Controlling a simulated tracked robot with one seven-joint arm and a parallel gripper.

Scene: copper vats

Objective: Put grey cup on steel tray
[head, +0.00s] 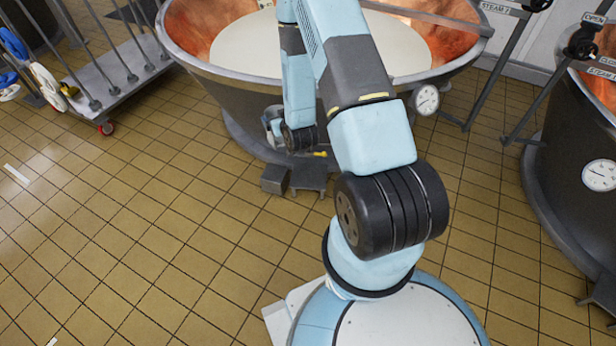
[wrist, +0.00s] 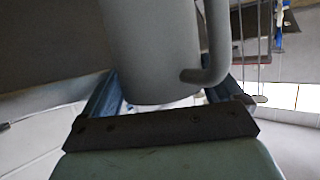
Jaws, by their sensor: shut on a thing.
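The grey cup (wrist: 150,50) fills the upper middle of the wrist view, with its curved handle on the right side. My gripper (wrist: 165,88) is shut on it, one finger on each side of its lower part. The upper part of the cup is cut off by the top of the frame. In the head view my arm reaches toward the big copper vat, and I cannot make out the cup or the fingers there. I cannot make out a steel tray in either view.
A large copper vat (head: 235,105) with pale liquid stands ahead, with a gauge (head: 427,99) on its side. Another vat (head: 570,160) stands at the right. A wheeled metal cart (head: 120,75) is at the upper left. The tiled floor (head: 120,230) at left is clear.

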